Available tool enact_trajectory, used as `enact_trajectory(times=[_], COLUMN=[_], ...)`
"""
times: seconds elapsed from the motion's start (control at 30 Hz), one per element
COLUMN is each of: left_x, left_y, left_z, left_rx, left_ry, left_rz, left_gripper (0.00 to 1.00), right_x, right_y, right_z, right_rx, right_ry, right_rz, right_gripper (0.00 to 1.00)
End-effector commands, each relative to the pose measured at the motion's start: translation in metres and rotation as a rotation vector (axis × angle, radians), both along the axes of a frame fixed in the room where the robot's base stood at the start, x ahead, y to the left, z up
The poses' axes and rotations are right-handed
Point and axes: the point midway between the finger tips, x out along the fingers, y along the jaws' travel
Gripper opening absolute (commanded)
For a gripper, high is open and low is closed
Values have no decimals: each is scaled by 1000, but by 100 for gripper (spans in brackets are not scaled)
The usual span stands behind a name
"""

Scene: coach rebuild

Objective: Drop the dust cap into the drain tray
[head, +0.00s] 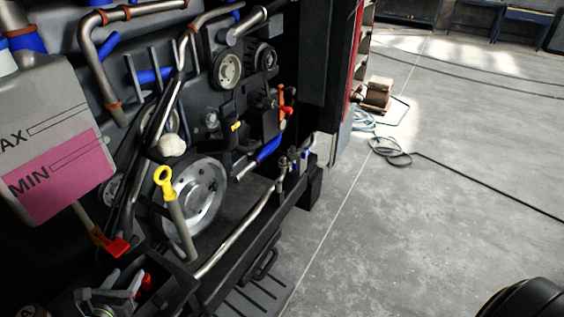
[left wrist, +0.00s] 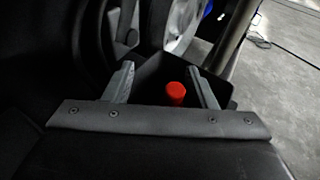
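The red dust cap (left wrist: 176,93) shows between the two fingers of my left gripper (left wrist: 163,85) in the left wrist view. The fingers are spread, with a clear gap on both sides of the cap. A dark open-topped box, seemingly the drain tray (left wrist: 197,72), stands around the cap, and the cap appears to be inside it. Its floor is too dark to see. In the head view my left gripper (head: 110,300) is at the bottom left, beside a red piece (head: 147,282) that looks like the cap. My right gripper is not in view.
A dipstick with a yellow ring (head: 164,178) and a large pulley (head: 198,195) stand just behind. A red connector (head: 118,247) and a pink-marked reservoir (head: 60,170) are at the left. Open floor (head: 400,230) lies to the right.

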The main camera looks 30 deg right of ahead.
Motion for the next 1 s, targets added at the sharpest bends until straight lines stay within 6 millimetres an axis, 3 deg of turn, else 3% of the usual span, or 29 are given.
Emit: enact_trajectory(times=[0.2, 0.37, 1.0], left_x=[-2, -15, -127], left_y=[1, 8, 62], left_z=[0, 4, 37], left_rx=[0, 2, 3], left_ry=[1, 0, 2], left_rz=[0, 1, -1], left_gripper=[51, 51, 51], right_x=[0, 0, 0], right_y=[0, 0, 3], right_z=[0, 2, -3], right_rx=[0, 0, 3], right_ry=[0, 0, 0], right_rz=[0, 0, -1], right_gripper=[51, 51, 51])
